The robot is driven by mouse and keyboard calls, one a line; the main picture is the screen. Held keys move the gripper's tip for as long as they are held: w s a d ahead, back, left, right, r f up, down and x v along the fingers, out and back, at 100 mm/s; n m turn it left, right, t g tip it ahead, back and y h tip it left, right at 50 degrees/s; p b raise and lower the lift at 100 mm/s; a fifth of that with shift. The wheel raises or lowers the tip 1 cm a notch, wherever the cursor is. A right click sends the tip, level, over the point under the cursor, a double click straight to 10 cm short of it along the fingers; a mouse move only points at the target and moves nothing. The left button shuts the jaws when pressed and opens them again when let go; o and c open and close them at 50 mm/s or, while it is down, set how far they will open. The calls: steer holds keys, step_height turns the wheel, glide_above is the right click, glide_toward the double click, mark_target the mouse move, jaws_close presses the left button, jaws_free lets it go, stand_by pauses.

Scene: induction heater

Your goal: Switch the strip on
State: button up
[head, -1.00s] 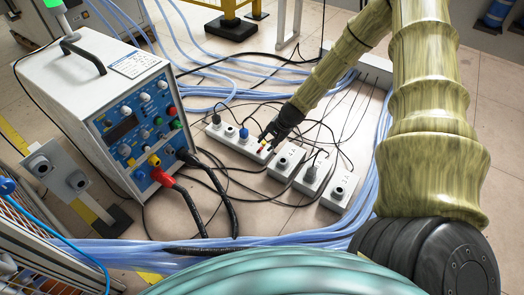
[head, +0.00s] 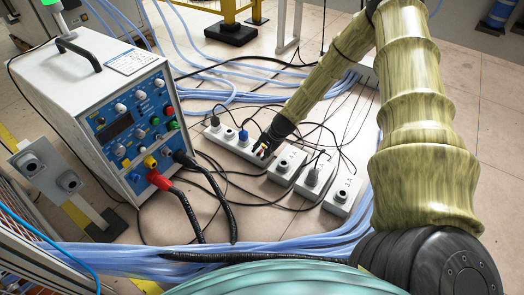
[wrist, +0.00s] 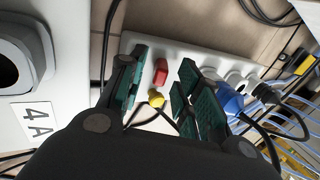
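The white power strip (head: 226,143) lies on the floor in the head view. It also shows in the wrist view (wrist: 178,53), with a red rocker switch (wrist: 161,71) and a yellow button or lamp (wrist: 155,98) near one end. My gripper (head: 265,150) is over that end of the strip. In the wrist view my gripper (wrist: 166,88) is open, with one green-padded finger on each side of the red switch and yellow part. Nothing is held. I cannot tell whether a fingertip touches the strip. A blue plug (wrist: 229,98) and a black plug (wrist: 265,92) sit in its sockets.
Several grey-white socket boxes (head: 313,179) stand close on the right of the strip; one is labelled 4A in the wrist view. The white heater unit (head: 88,88) stands at left. Black cables and blue hoses (head: 215,255) cross the floor.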

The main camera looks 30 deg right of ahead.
jaws_close()
steer(key=p, duration=0.2)
steer(key=g+p, duration=0.1)
steer(key=p, duration=0.2)
steer(key=shift+w+a+r+h, duration=0.15)
steer(key=shift+w+r+h, duration=0.05)
steer(key=shift+r+h, duration=0.15)
steer(key=g+p, duration=0.1)
steer(key=p, duration=0.2)
steer(key=w+g+h+p, duration=0.1)
steer(key=g+p, duration=0.1)
steer(key=p, duration=0.1)
steer(key=shift+a, duration=0.25)
steer(key=shift+w+f+g+h+p, duration=0.1)
steer(key=shift+w+g+h+p, duration=0.2)
steer(key=shift+g+p, duration=0.4)
steer(key=shift+w+a+f+g, duration=0.1)
steer(key=shift+w+a+g, duration=0.05)
steer(key=shift+w+g, duration=0.15)
steer(key=shift+w+a+f+g+h+b, duration=0.1)
steer(key=shift+w+g+h+b, duration=0.15)
steer(key=shift+g+b, duration=0.25)
steer(key=shift+w+a+f+g+h+b, duration=0.1)
steer(key=shift+g+h+b, duration=0.25)
steer(key=shift+g, duration=0.15)
steer(key=shift+w+g+b, duration=0.15)
steer(key=shift+g+b, duration=0.3)
steer(key=shift+g, duration=0.05)
steer(key=shift+h, duration=0.25)
